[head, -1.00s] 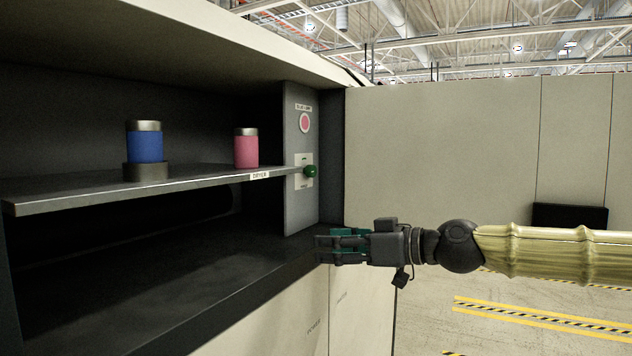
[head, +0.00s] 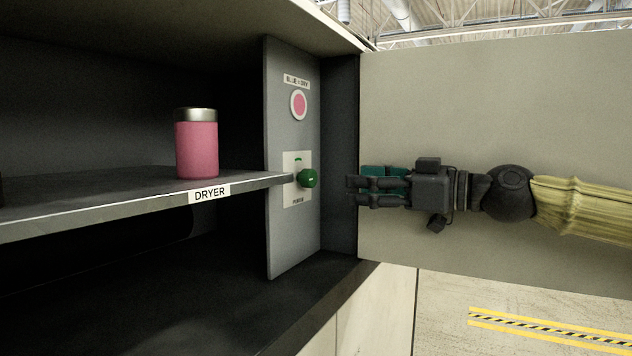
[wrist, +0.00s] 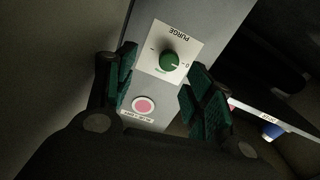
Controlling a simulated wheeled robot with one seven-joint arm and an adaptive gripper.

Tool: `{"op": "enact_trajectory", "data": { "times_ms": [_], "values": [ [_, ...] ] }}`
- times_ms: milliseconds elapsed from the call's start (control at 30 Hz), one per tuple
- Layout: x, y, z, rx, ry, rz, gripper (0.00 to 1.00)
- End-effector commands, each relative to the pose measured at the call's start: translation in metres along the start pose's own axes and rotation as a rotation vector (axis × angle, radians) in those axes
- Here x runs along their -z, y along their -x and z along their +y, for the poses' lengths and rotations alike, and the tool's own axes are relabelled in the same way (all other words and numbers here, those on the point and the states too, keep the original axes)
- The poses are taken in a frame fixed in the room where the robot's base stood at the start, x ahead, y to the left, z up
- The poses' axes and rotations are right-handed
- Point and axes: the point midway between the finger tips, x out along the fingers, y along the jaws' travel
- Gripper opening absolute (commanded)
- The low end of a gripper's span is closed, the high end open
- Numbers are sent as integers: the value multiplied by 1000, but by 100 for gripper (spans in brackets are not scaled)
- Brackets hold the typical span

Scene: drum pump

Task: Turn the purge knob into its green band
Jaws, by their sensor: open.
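The green purge knob (head: 308,178) sticks out from a white plate (head: 297,194) on the grey side panel of the cabinet. In the wrist view the knob (wrist: 169,61) shows on its plate marked PURGE, ahead of and between my open fingers. A small green mark shows on the plate above the knob in the head view. I cannot tell exactly where the knob points. My gripper (head: 362,188) is open and empty, to the right of the knob in the head view and apart from it.
A pink round indicator (head: 299,104) sits above the knob on the panel. A pink canister (head: 197,143) with a metal lid stands on the shelf (head: 120,205) labelled DRYER. The shelf edge ends close to the knob's left side.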

Motion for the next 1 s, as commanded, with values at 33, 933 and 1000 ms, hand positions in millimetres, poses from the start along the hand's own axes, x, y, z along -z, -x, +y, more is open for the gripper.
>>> {"op": "enact_trajectory", "data": {
  "times_ms": [33, 933, 1000],
  "values": [
    [4, -2, -4, 2, 4, 1, 53],
    [-5, -109, 7, 2, -7, -3, 53],
    [-6, -109, 7, 1, -7, -3, 53]
  ]
}}
